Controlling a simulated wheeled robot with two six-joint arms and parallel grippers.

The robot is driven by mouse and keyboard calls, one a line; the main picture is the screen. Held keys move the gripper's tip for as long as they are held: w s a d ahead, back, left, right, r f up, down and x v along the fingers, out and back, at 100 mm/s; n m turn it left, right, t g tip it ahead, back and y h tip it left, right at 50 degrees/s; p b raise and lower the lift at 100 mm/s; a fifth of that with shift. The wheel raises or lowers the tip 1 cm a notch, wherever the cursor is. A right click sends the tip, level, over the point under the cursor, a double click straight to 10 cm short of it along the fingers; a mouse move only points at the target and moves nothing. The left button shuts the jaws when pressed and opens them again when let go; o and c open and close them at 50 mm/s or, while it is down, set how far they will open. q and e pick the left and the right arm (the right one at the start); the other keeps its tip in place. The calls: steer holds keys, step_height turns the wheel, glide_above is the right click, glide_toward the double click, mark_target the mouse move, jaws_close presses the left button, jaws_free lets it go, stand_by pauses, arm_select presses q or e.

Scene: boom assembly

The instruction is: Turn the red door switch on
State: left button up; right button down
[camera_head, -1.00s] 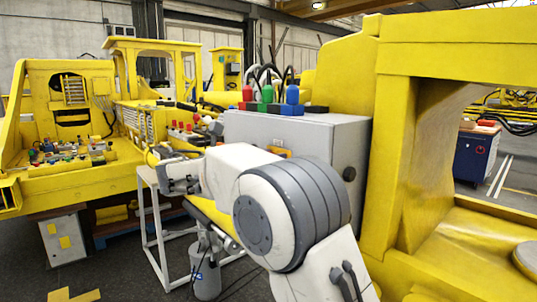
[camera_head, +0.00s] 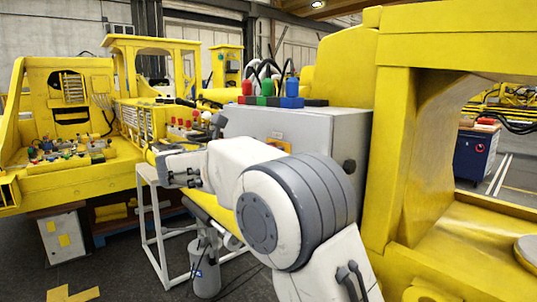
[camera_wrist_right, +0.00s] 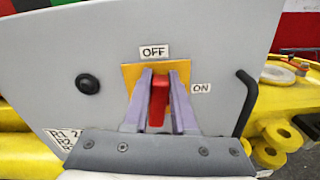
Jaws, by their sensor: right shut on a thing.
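The red switch (camera_wrist_right: 157,106) sits on an orange plate (camera_wrist_right: 131,77) on a grey panel in the right wrist view. Its lever points up, towards the OFF label (camera_wrist_right: 154,51); the ON label (camera_wrist_right: 201,88) is to its right. My right gripper (camera_wrist_right: 158,82) has its two purple-grey fingers on both sides of the lever, shut on it. In the head view my right arm reaches across the front of the grey cabinet (camera_head: 322,130); its fingertips do not show clearly there. My left gripper is out of view.
Red, green and blue blocks (camera_head: 291,89) stand on top of the cabinet. A black round knob (camera_wrist_right: 87,83) and a black handle (camera_wrist_right: 245,100) flank the switch on the panel. A white frame stand (camera_head: 151,235) and yellow machinery (camera_head: 400,140) are close to my arm.

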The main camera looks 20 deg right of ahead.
steer(key=shift+s+f+m+b, duration=0.2)
steer(key=shift+f+m+b, duration=0.1)
steer(key=shift+m+b, duration=0.55)
steer(key=shift+s+d+f+m+b, duration=0.15)
steer(key=shift+s+f+m+b, duration=0.2)
steer(key=shift+m+b, duration=1.95)
steer(key=shift+s+d+f+m+b, duration=0.1)
steer(key=shift+s+f+m+b, duration=0.3)
steer(key=shift+m+b, duration=1.85)
steer(key=shift+s+d+f+m+b, duration=0.2)
steer(key=shift+f+m+b, duration=0.3)
steer(key=shift+m+b, duration=1.8)
steer(key=shift+m+p, duration=0.3)
steer(key=shift+m, duration=0.1)
steer(key=c, duration=0.7)
jaws_free()
steer(key=shift+a, duration=0.1)
steer(key=v, duration=1)
steer(key=shift+s+a+r, duration=0.1)
steer(key=shift+a, duration=0.1)
